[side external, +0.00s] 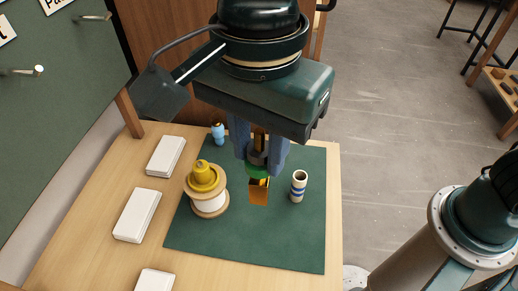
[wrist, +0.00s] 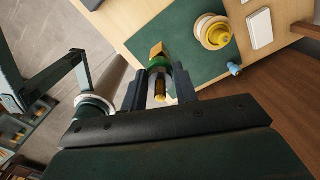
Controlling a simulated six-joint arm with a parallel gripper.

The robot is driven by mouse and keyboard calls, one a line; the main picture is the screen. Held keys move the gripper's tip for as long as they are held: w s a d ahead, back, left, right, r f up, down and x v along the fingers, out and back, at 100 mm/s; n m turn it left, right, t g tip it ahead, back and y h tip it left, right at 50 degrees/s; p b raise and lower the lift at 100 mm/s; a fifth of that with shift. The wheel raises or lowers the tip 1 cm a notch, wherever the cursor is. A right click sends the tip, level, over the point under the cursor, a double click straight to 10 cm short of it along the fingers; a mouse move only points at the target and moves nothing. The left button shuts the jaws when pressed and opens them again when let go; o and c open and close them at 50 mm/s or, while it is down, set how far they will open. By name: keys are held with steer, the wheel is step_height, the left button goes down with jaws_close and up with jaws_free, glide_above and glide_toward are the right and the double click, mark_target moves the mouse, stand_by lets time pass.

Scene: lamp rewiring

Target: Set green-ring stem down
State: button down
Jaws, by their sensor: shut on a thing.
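The green-ring stem (side external: 258,171) is upright between the fingers of my gripper (side external: 262,158). Its green ring shows just below the fingertips, with an orange-brass block (side external: 259,192) at its lower end. In the wrist view the green ring (wrist: 157,65) and the brass end also show between the fingers (wrist: 158,88). My gripper is shut on the stem, over the middle of the green mat (side external: 245,248). I cannot tell whether the lower end touches the mat.
A wooden spool (side external: 209,203) with a yellow piece (side external: 203,175) on top stands left of the stem. A cream cylinder with blue bands (side external: 299,186) stands to its right. A small blue piece (side external: 218,132) is behind. White boxes (side external: 138,214) line the left. The mat's front is clear.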

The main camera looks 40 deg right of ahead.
mark_target(260, 179)
step_height(260, 179, down, 18)
stand_by(1.0)
steer(key=shift+f, duration=0.2)
steer(key=c, duration=1.1)
jaws_free()
steer(key=shift+r, duration=0.1)
step_height(260, 179, up, 12)
steer(key=shift+r, duration=0.1)
steer(key=shift+d, duration=0.1)
